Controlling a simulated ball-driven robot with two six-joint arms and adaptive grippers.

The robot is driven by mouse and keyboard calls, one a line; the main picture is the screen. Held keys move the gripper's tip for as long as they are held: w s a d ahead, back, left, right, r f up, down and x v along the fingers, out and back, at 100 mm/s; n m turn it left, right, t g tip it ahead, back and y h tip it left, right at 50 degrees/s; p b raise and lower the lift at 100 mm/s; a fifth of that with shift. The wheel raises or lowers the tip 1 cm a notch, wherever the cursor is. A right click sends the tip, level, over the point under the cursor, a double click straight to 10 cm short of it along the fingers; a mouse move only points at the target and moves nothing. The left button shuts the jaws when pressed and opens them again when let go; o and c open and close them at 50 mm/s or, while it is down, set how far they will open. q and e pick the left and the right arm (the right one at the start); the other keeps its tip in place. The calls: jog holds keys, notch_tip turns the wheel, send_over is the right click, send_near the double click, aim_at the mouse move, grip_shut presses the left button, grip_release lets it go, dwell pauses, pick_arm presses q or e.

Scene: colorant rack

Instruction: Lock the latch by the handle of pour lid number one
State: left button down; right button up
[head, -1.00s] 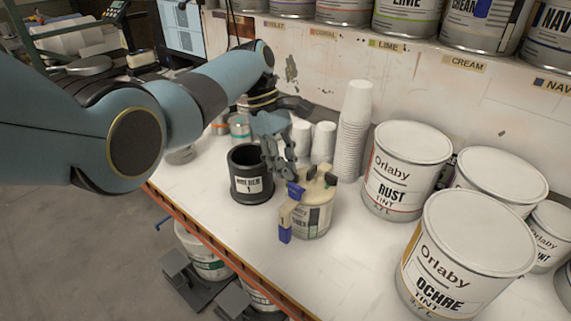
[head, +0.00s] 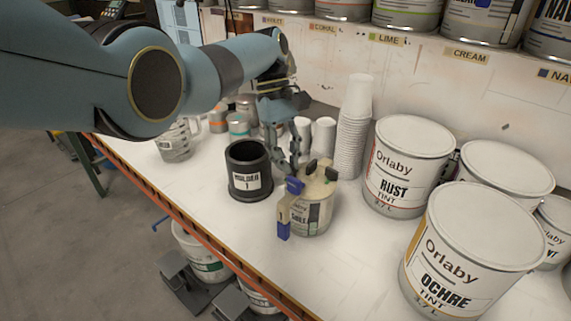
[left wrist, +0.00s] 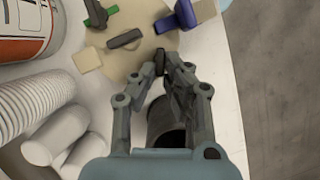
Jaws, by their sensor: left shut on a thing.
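A cream pour lid (head: 318,183) sits on a can (head: 312,215) at the middle of the bench. It carries several dark latches and a blue part (head: 295,186) at its left, above a tan and blue piece (head: 284,222). My left gripper (head: 295,163) is at the lid's back left edge. In the left wrist view its fingertips (left wrist: 165,66) are shut on a small dark latch (left wrist: 160,58) at the lid's rim. Another dark latch (left wrist: 125,39), a green and dark latch (left wrist: 99,14) and the blue part (left wrist: 182,17) stand apart from the fingers. The right gripper is not in view.
A black holder (head: 250,172) marked 1 stands close left of the can. A tall cup stack (head: 355,130) and shorter cups (head: 323,138) stand behind. Large tint tins (head: 408,165) crowd the right. The bench's front edge (head: 200,240) is near.

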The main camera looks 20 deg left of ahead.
pick_arm(q)
jog(key=m+b, duration=0.1)
jog(key=m+y+b, duration=0.1)
jog(key=m, duration=0.1)
jog(key=m+g+b, duration=0.1)
jog(key=b, duration=0.1)
jog(key=shift+w+d+f+m+y, duration=0.2)
jog(key=shift+w+d+m+y, duration=0.05)
jog(key=shift+d+m+y, duration=0.1)
jog(key=m+b, duration=0.1)
jog(key=m+y+b, duration=0.1)
jog(key=m, duration=0.1)
jog(key=shift+d+r+m+g, duration=0.1)
jog(key=shift+d+m+g, duration=0.15)
jog(key=shift+d+g, duration=0.05)
jog(key=shift+d+m+y+b, duration=0.15)
jog(key=shift+m+y+b, duration=0.5)
jog(key=shift+m, duration=0.75)
jog(key=shift+r, duration=0.1)
jog(key=c, duration=1.4)
grip_release()
jog(key=shift+c, duration=0.2)
